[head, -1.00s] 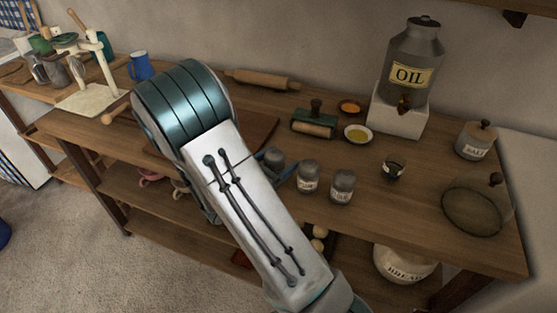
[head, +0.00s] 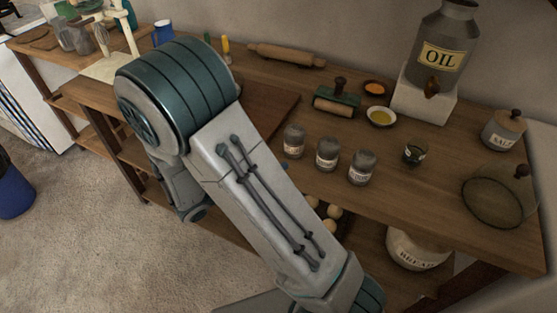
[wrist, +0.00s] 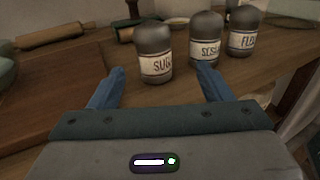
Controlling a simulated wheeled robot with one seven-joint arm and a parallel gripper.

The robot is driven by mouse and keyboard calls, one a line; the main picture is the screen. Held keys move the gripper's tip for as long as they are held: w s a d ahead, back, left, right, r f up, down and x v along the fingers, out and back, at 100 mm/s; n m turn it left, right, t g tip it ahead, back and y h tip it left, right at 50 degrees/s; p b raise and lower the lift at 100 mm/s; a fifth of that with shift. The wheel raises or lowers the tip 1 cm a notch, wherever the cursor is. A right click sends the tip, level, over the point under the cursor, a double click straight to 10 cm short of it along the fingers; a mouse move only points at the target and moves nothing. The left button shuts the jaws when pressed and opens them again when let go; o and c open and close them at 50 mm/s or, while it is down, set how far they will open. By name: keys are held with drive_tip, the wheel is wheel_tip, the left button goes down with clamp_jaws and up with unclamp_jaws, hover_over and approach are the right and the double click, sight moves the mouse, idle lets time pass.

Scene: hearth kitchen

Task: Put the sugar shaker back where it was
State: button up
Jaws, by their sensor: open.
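The sugar shaker (wrist: 154,56) is a small grey-topped jar with a white label that reads "SUG" in the wrist view. It stands upright on the wooden worktop, the leftmost of three similar shakers, and it also shows in the head view (head: 293,142). My gripper (wrist: 158,90) is open, its two blue fingers apart. The shaker stands ahead of the fingers, with clear space before it. In the head view my arm hides most of the gripper.
Two more shakers (wrist: 205,38) (wrist: 245,32) stand in a row to the right of it. A dark board (wrist: 50,85) lies to the left.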

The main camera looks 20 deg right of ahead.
drive_tip(key=s+d+r+m+g+y, duration=0.1)
drive_tip(key=s+d+m+g+y, duration=0.25)
drive_tip(key=s+m, duration=0.2)
drive_tip(key=s+d+r+m+g+y, duration=0.1)
drive_tip(key=s+d+m+g+y, duration=0.1)
drive_tip(key=s+m+g+y, duration=0.4)
drive_tip(key=s+a+r+m+t+y, duration=0.1)
drive_tip(key=a+r+m+t+y, duration=0.4)
drive_tip(key=m, duration=0.5)
drive_tip(key=shift+s+t+y, duration=0.35)
drive_tip(key=shift+t+y, duration=0.1)
drive_tip(key=shift+y, duration=0.6)
drive_tip(key=shift+r+m, duration=0.2)
drive_tip(key=shift+m, duration=0.05)
drive_tip(key=p+v, duration=0.2)
drive_tip(key=w+p+v, duration=0.1)
drive_tip(key=p+v, duration=0.1)
drive_tip(key=shift+s+r, duration=0.1)
drive_tip(key=shift+r, duration=0.1)
